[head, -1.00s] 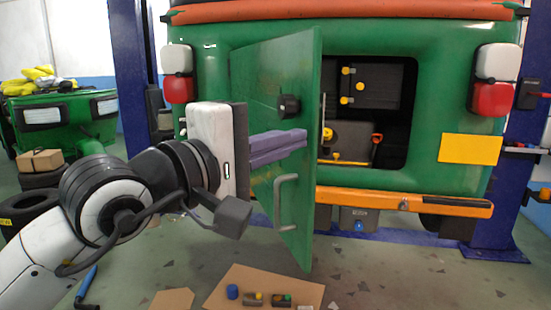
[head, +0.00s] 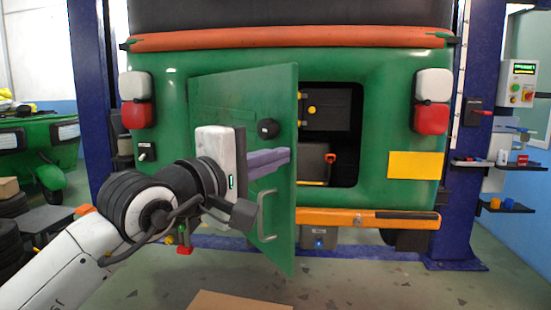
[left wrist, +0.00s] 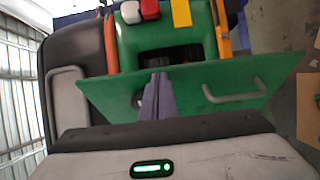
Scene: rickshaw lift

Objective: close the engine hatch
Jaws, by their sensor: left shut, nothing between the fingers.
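The green engine hatch (head: 225,95) stands swung open on the back of the green rickshaw, hinged on its left side, with a black round knob (head: 268,129) and a grey handle (head: 266,215). It also shows in the left wrist view (left wrist: 200,78). The engine opening (head: 340,160) to its right is partly uncovered. My left gripper (head: 288,155) is shut and empty, its purple fingers against or very close to the hatch's outer face, between knob and handle. In the left wrist view the fingertips (left wrist: 158,80) overlap the hatch; contact is unclear. My right gripper is not in view.
An orange bumper (head: 367,218) runs below the opening. Blue lift posts (head: 465,150) stand at both sides. Shelves with small items (head: 500,162) are at the right. A brown cardboard sheet (head: 235,301) lies on the floor in front.

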